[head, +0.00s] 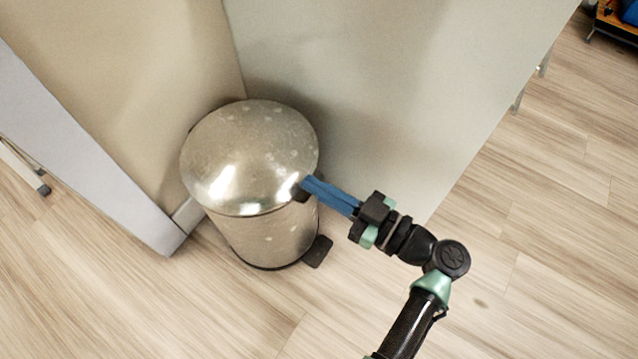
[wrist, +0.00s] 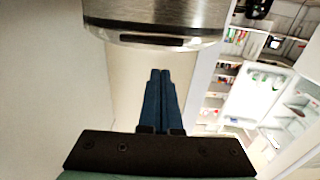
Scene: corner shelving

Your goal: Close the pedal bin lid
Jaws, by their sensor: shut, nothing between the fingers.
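The pedal bin (head: 262,238) is a shiny metal cylinder standing on the floor in the corner between two panels. Its domed metal lid (head: 245,145) lies over the top in the head view, with no clear gap to the body. My gripper (head: 307,186) has blue fingers pressed together and empty, with the tips at the lid's right front rim. I cannot tell if they touch it. In the wrist view, the shut fingers (wrist: 160,73) point toward the bin's metal side and rim (wrist: 155,28). The black pedal (head: 317,251) sticks out at the bin's base.
A beige panel (head: 130,80) stands left of the bin and a grey panel (head: 390,80) stands behind and right. Wooden floor (head: 545,240) is clear on the right. White shelves (wrist: 250,90) with small items show in the wrist view.

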